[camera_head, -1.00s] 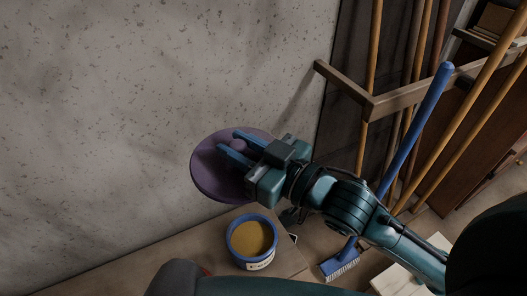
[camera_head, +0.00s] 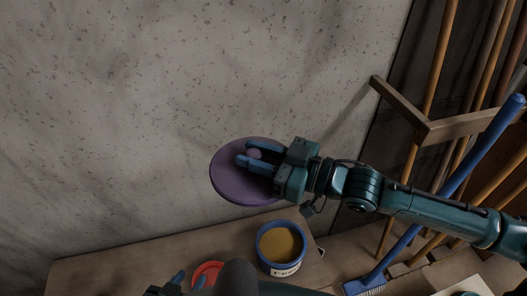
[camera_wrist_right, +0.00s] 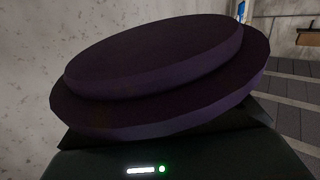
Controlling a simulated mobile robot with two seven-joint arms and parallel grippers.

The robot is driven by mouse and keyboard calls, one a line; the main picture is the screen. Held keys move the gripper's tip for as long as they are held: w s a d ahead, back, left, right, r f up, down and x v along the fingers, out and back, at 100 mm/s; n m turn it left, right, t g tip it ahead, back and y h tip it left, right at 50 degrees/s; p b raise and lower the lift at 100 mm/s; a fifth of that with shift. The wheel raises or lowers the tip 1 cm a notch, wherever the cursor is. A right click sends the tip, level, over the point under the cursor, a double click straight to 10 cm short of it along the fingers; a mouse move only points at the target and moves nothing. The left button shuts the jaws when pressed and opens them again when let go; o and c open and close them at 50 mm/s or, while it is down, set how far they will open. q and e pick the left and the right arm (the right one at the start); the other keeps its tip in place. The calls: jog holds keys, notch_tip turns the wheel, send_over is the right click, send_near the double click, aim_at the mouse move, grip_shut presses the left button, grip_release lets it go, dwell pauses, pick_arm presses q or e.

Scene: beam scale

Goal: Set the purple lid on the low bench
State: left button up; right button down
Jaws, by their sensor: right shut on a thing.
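The purple lid (camera_head: 232,186) is a round disc with a small knob. In the head view it is in front of the grey wall, above and behind a brown wooden surface (camera_head: 120,268). My right gripper (camera_head: 247,160) is shut on the lid's knob and holds it off the surface. In the right wrist view the lid (camera_wrist_right: 160,75) fills most of the picture, tilted, dark and stepped. My left gripper (camera_head: 188,281) shows at the bottom edge with its blue fingertips apart, near a red round thing. I cannot tell for sure which surface is the low bench.
A blue-rimmed can (camera_head: 281,243) with yellowish contents stands on the brown surface, below the lid. The red round thing (camera_head: 209,270) lies left of it. A blue brush (camera_head: 368,284) and long poles lean at the right. A pale board (camera_head: 455,276) is at the lower right.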

jog(key=shift+w+f+g, duration=0.2)
jog(key=shift+g, duration=0.1)
jog(key=shift+n+g+y, duration=0.3)
jog(key=shift+n, duration=0.2)
